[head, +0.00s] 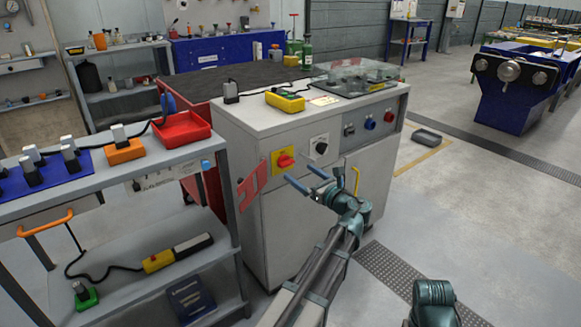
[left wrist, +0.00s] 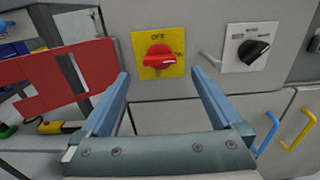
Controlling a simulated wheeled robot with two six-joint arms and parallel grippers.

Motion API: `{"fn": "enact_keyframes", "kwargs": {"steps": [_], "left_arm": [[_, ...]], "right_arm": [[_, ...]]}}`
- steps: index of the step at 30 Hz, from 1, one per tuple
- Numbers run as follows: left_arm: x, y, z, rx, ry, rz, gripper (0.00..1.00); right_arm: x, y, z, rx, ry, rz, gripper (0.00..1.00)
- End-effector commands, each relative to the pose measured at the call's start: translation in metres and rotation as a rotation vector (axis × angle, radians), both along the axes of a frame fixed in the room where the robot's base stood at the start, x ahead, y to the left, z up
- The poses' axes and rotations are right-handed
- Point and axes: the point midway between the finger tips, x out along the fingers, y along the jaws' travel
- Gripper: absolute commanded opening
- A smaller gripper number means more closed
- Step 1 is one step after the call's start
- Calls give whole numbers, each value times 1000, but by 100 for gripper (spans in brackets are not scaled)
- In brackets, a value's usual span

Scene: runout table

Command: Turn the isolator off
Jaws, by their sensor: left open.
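The isolator is a red rotary handle (head: 285,160) on a yellow plate (head: 276,169) on the front of the grey cabinet. In the left wrist view the red handle (left wrist: 158,58) lies roughly level, with "OFF" lettered above it on the yellow plate (left wrist: 147,73) and a small mark at its right. My left gripper (head: 308,179) is open and empty in front of the cabinet, below and right of the isolator in the head view. In the left wrist view its blue fingertips (left wrist: 160,74) stand on either side of the handle, apart from it. My right gripper is not visible.
A black knob on a white plate (head: 319,147) sits right of the isolator. A red slotted plate (head: 251,185) is close on the left, beside the grey shelf trolley (head: 190,155). Yellow (left wrist: 298,130) and blue (left wrist: 269,133) door handles are below right.

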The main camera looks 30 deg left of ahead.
Motion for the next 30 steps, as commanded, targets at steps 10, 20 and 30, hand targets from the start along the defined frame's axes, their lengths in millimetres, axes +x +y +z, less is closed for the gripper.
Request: {"fn": "enact_keyframes", "kwargs": {"steps": [10,20,30], "left_arm": [[21,50,0,0,-1,1,99],[24,59,0,0,-1,0,99],[24,59,0,-1,-1,0,65]], "right_arm": [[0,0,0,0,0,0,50],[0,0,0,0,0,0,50],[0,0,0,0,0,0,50]]}}
